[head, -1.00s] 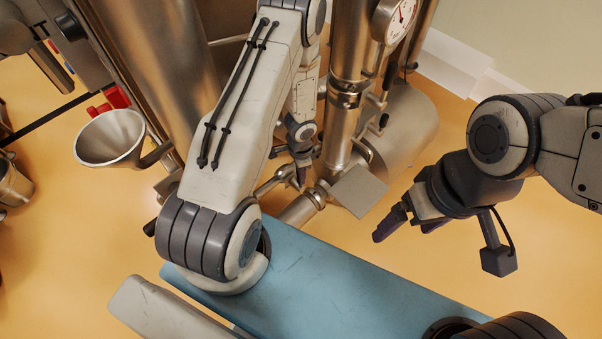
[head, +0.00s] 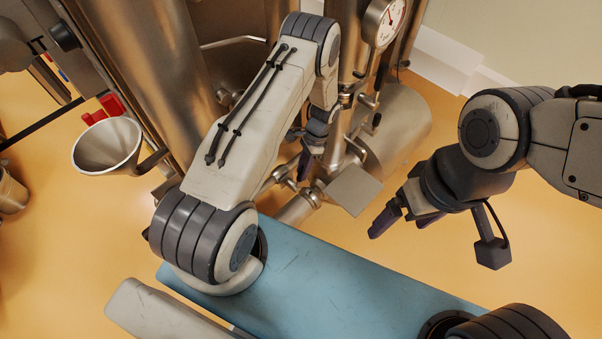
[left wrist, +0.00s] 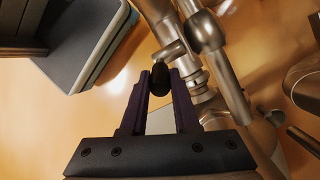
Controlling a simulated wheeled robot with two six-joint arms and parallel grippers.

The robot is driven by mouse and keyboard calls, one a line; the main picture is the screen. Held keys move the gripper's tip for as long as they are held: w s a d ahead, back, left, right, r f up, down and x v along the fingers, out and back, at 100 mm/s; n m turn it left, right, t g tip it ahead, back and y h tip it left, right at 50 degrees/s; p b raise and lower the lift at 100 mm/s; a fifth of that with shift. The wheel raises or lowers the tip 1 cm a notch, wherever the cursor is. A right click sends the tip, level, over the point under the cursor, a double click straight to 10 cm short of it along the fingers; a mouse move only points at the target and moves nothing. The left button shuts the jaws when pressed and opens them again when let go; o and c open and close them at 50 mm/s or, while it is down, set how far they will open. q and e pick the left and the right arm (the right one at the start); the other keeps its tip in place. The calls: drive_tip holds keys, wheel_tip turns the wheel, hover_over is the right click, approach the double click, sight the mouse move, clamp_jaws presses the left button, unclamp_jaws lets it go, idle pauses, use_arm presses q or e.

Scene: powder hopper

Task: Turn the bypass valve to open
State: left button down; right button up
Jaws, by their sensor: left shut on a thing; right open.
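The bypass valve shows in the left wrist view as a short metal lever (left wrist: 170,49) with a black knob (left wrist: 159,78), beside a metal pipe. My left gripper (left wrist: 161,82) is shut on the black knob, one dark finger on each side. In the head view, my left gripper (head: 304,168) is low among the pipes by the column's foot, and the knob is too small and hidden to make out there. My right gripper (head: 402,222) is open and empty, over the floor at the right.
A tall metal column with a pressure gauge (head: 385,22) stands behind my left gripper. A flat grey plate (head: 354,189) lies just right of it, near a horizontal metal tank (head: 400,130). A metal funnel (head: 107,146) stands at the left. Floor at the right is clear.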

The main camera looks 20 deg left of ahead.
use_arm(q)
drive_tip(key=shift+w, duration=0.2)
drive_tip(key=c, duration=0.7)
unclamp_jaws()
drive_tip(key=shift+s, duration=0.1)
drive_tip(key=shift+o, duration=0.2)
wheel_tip(320, 180, up, 5)
drive_tip(key=shift+d+f, duration=0.15)
drive_tip(key=s+d+r, duration=0.2)
drive_tip(key=d+r, duration=0.4)
drive_tip(key=d, duration=0.5)
drive_tip(key=shift+s+d+r, duration=0.15)
drive_tip(key=shift+s+r, duration=0.05)
drive_tip(key=shift+s, duration=0.1)
